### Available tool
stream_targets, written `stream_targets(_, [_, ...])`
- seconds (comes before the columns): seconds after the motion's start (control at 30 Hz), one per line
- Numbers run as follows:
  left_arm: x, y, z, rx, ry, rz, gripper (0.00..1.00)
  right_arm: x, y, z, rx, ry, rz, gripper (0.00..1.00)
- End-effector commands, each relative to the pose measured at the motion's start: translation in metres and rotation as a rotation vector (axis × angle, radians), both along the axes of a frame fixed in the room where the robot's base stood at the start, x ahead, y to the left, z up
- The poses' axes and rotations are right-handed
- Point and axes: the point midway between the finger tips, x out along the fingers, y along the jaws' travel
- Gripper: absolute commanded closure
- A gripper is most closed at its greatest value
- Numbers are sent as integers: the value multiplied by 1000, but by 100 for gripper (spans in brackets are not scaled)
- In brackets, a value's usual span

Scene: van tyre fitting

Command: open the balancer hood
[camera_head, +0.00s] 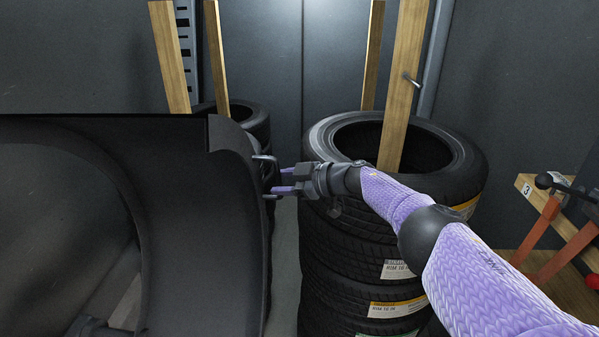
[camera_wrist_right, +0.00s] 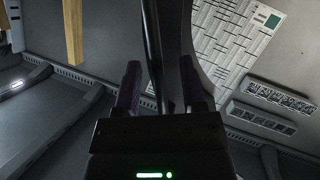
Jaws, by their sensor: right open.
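The balancer hood (camera_head: 190,200) is a large dark curved shell filling the left of the head view. A small dark handle (camera_head: 263,158) sticks out from its right edge. My right gripper (camera_head: 277,181) is at that handle, coming from the right, its fingers pointing left at the hood edge. Its jaws are open. In the right wrist view a dark bar (camera_wrist_right: 152,45) runs between the two fingers (camera_wrist_right: 162,85); whether they touch it I cannot tell. The handle's middle is partly hidden at the fingertips.
A tall tyre stack (camera_head: 345,255) stands just under and behind my right forearm. Another tyre stack (camera_head: 257,122) is behind the hood's edge. Wooden posts (camera_head: 401,85) rise behind. A wooden rack (camera_head: 535,192) with orange-handled tools is at the right. A narrow floor gap (camera_head: 286,260) lies between hood and tyres.

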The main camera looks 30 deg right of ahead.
Motion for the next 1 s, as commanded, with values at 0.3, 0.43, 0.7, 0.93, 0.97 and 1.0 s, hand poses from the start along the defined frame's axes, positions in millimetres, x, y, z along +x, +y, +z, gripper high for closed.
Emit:
stream_targets(0.3, [0, 0, 30, 0, -1, 0, 100, -51, -40, 21, -3, 0, -3, 47])
stream_targets(0.43, [0, 0, 30, 0, -1, 0, 100, -61, -46, 24, -1, 0, -1, 47])
stream_targets(0.7, [1, 0, 30, -1, -2, 1, 100, -61, -47, 25, 0, 0, -1, 47])
stream_targets(0.93, [1, 0, 18, 0, -2, 0, 100, -60, -43, 5, 5, -2, -10, 47])
stream_targets(0.97, [1, 0, 9, 0, -2, 0, 100, -59, -40, -13, 9, -5, -21, 47])
stream_targets(1.0, [1, 0, -7, 0, -1, 0, 100, -57, -34, -45, 16, -6, -45, 47])
